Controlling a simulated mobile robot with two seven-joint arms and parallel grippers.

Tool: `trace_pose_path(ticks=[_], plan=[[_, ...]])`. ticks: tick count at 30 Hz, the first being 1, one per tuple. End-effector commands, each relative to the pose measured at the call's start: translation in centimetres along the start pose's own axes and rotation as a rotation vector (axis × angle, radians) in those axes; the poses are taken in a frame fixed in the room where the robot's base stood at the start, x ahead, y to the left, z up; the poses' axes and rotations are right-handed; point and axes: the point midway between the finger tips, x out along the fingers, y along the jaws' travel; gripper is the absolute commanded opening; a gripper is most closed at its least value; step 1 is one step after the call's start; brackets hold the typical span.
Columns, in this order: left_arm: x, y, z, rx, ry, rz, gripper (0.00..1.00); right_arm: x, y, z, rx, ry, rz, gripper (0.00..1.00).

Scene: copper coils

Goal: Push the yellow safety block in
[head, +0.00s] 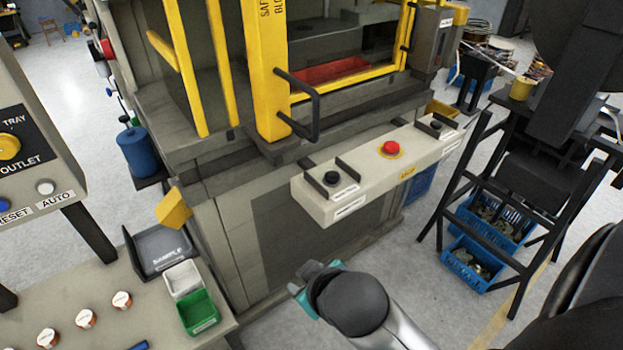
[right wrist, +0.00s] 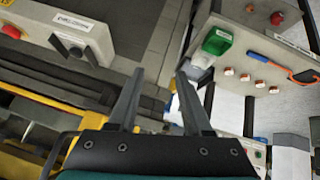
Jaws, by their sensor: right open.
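The yellow safety block (head: 267,75) is a tall upright yellow bar at the front of the press, with lettering at its top. A black bar handle (head: 316,108) sticks out from its right side. My right arm comes in from the lower right in the head view and ends below the button panel, apart from the block. Its fingers are hidden there. In the right wrist view my right gripper (right wrist: 160,74) has its two dark fingers apart with nothing between them. Yellow parts show at that view's lower left; I cannot tell whether the block is among them. My left gripper is not in view.
A button panel (head: 372,182) with a red button (head: 390,148) juts out below the block. A control box (head: 30,150) stands at left, above a bench with a green bin (head: 197,312). A black stand (head: 520,150) with blue crates is at right.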

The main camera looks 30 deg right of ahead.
Motion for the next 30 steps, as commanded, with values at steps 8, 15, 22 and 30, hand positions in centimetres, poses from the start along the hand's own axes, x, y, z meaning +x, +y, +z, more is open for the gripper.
trace_pose_path(ticks=[8,15,22,30], plan=[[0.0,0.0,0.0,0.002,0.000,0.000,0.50,-1.2,4.0,-16.9,-0.253,0.571,0.233,0.49],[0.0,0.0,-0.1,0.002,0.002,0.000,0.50,-8.3,3.1,-29.7,-0.608,1.098,0.415,0.49],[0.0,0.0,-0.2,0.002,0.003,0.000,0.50,-14.9,-1.2,-35.5,-1.071,1.503,0.527,0.49],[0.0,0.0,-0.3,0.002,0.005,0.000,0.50,-16.2,-4.9,-35.5,-1.771,1.728,0.538,0.49]])
